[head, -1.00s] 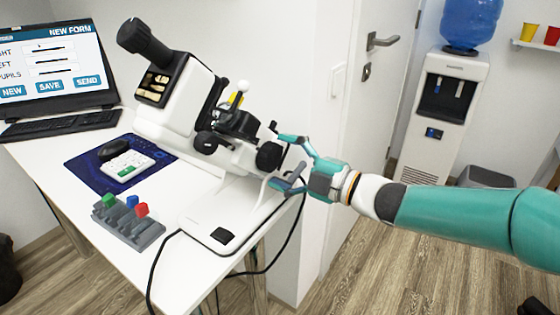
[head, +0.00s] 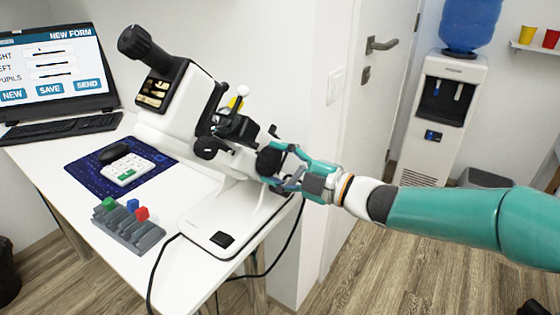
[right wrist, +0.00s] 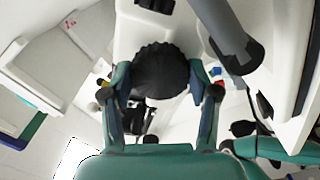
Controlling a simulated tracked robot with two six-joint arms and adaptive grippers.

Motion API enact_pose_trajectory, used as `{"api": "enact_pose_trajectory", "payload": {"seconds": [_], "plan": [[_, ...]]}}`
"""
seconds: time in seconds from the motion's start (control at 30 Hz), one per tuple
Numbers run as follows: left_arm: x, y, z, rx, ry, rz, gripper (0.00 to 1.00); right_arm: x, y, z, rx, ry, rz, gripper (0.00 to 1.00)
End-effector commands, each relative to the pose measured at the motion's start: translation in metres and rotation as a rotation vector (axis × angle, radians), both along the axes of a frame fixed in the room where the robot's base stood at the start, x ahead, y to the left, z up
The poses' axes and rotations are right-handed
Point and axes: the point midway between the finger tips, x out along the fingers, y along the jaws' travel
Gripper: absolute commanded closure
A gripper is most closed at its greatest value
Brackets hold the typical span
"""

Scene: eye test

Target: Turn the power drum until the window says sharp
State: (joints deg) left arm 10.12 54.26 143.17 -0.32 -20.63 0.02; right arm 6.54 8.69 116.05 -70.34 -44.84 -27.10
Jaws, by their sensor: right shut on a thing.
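A white and black lens-measuring device (head: 180,105) stands tilted on the desk, its black eyepiece (head: 143,44) at upper left. A round black knob, which looks like the power drum (head: 268,161), sits on its lower right side. My right gripper (head: 276,166) is shut on this drum, a finger on either side. In the right wrist view the ribbed drum (right wrist: 160,70) lies between the two fingers of the gripper (right wrist: 160,92). I cannot make out a window with readable wording. My left gripper is not in view.
A laptop (head: 55,75) shows a form with NEW, SAVE and SEND. A grey rack (head: 128,230) holds coloured blocks. A water cooler (head: 447,115) stands at the right.

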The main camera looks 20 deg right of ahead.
Motion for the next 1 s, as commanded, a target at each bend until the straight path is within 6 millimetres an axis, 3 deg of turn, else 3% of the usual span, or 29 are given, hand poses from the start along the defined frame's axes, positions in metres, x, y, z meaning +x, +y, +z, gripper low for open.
{"api": "enact_pose_trajectory", "payload": {"seconds": [0.1,0.43,0.47,0.6,1.0], "plan": [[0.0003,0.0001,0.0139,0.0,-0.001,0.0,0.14,-0.0003,0.0009,0.0013,0.092,0.079,0.002,0.75],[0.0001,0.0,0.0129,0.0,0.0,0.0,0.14,-0.0004,0.001,-0.0019,0.127,0.105,0.002,0.75],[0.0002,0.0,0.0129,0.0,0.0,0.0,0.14,-0.0004,0.001,-0.0019,0.127,0.105,0.002,0.35],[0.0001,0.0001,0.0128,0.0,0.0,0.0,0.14,-0.0003,0.0009,-0.0017,0.127,0.104,0.002,0.14],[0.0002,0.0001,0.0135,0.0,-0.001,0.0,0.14,-0.003,-0.0023,-0.0008,0.127,0.102,0.0,0.14]]}}
